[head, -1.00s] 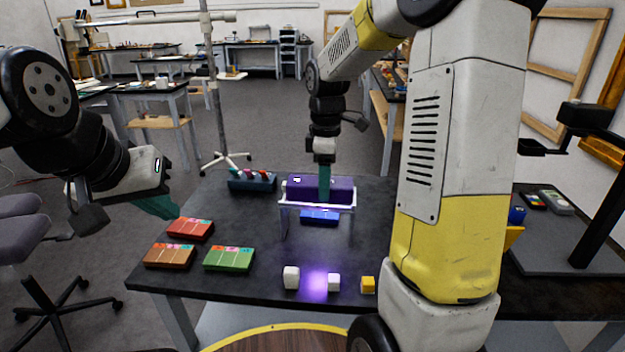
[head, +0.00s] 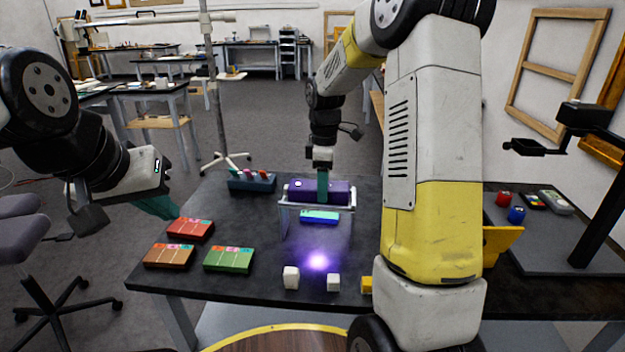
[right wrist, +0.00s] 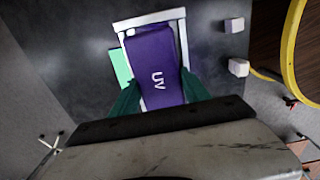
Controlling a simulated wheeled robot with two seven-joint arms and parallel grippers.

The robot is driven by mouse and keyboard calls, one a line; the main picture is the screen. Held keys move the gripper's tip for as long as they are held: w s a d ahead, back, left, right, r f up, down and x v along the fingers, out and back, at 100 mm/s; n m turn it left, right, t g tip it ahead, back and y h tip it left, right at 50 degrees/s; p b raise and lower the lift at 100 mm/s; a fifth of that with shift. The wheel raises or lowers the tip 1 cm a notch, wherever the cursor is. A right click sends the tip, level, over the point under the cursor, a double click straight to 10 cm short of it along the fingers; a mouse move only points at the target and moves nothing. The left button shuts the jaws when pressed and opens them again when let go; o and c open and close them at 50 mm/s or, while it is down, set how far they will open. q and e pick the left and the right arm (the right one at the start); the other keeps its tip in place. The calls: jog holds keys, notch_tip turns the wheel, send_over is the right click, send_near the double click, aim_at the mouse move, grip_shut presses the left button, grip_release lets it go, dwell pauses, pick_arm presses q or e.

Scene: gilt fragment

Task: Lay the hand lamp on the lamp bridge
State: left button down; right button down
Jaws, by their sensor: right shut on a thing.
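The hand lamp (head: 305,196) is a purple box marked UV, also in the right wrist view (right wrist: 152,62). My right gripper (head: 321,190) is shut on it from above, with teal fingers on both sides in the right wrist view. The lamp bridge (head: 285,218) is a white frame on the black table. The lamp lies lengthwise along the bridge top, between its rails in the right wrist view; I cannot tell if it fully rests there.
Red (head: 190,229), brown (head: 168,256) and green (head: 229,259) boxes lie at the table's left. A dark rack (head: 252,182) stands behind them. White cubes (head: 291,278) and a yellow cube (head: 366,284) sit at the front edge. A black stand (head: 597,190) is at right.

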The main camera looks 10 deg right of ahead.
jog(key=c, duration=0.5)
grip_release()
notch_tip(320, 180, up, 12)
jog(key=shift+s+a+r+m+t+y, duration=0.4)
jog(key=shift+s+m+t, duration=0.65)
jog(key=shift+s+m, duration=2.15)
jog(key=shift+s+a+r+m+t+y, duration=0.35)
jog(key=shift+s+m+t, duration=0.95)
jog(key=shift+s, duration=3.6)
jog(key=shift+s+a+r+m+t+y, duration=0.4)
jog(key=shift+s+m+t, duration=0.35)
jog(key=shift+s+m, duration=2.6)
jog(key=shift+s+n, duration=0.7)
jog(key=shift+n, duration=0.05)
